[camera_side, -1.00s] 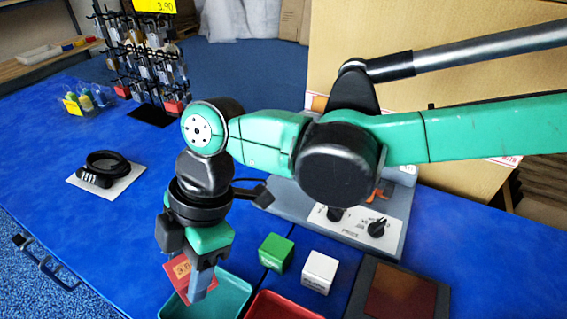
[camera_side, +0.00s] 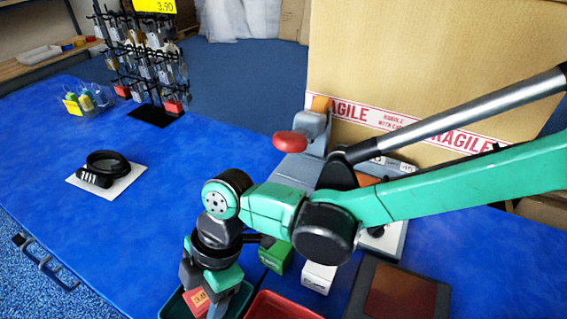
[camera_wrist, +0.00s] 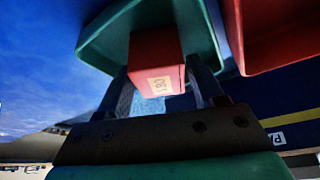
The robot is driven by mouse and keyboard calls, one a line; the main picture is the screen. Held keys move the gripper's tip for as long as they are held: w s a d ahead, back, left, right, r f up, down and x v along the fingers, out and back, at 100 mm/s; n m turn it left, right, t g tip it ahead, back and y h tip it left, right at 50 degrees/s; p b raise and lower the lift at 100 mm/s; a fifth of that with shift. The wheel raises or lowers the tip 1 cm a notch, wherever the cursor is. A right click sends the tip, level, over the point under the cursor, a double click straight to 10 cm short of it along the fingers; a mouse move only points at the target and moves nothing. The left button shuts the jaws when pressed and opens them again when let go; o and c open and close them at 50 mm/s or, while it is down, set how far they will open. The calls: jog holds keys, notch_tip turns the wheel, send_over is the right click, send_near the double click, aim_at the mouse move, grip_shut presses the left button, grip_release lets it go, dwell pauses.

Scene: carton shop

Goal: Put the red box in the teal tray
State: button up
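The red box (camera_side: 196,303) has a pale orange label and sits between the fingers of my gripper (camera_side: 212,300). In the wrist view the red box (camera_wrist: 155,52) fills the gap between the two fingers (camera_wrist: 163,88), which look shut on its sides. The teal tray (camera_side: 173,304) lies at the bottom of the side view, and my gripper is low over it. In the wrist view the teal tray (camera_wrist: 100,38) surrounds the box's outline. Whether the box touches the tray floor is hidden.
A red tray (camera_side: 283,306) stands right beside the teal one. A green box (camera_side: 277,257) and a white box (camera_side: 318,278) stand just behind, close to my arm. A grey machine with a red knob (camera_side: 291,142) is farther back.

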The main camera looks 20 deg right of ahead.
jog(key=shift+o, duration=1)
jog(key=shift+r, duration=0.2)
jog(key=v, duration=1.1)
jog(key=w+d+r+m+t, duration=0.2)
jog(key=d+m, duration=0.3)
jog(key=d, duration=0.3)
jog(key=w+d+r+m+t, duration=0.25)
jog(key=d+m, duration=0.25)
jog(key=d, duration=0.3)
jog(key=s+d+f+m+t+h, duration=0.1)
jog(key=s+d+m+t+h, duration=0.1)
jog(key=d+m, duration=0.4)
jog(key=s+d+f+m+t+h, duration=0.2)
jog(key=d+m, duration=0.4)
jog(key=d, duration=0.5)
jog(key=shift+s+m, duration=0.25)
jog(key=shift+m, duration=0.05)
jog(key=shift+t, duration=0.25)
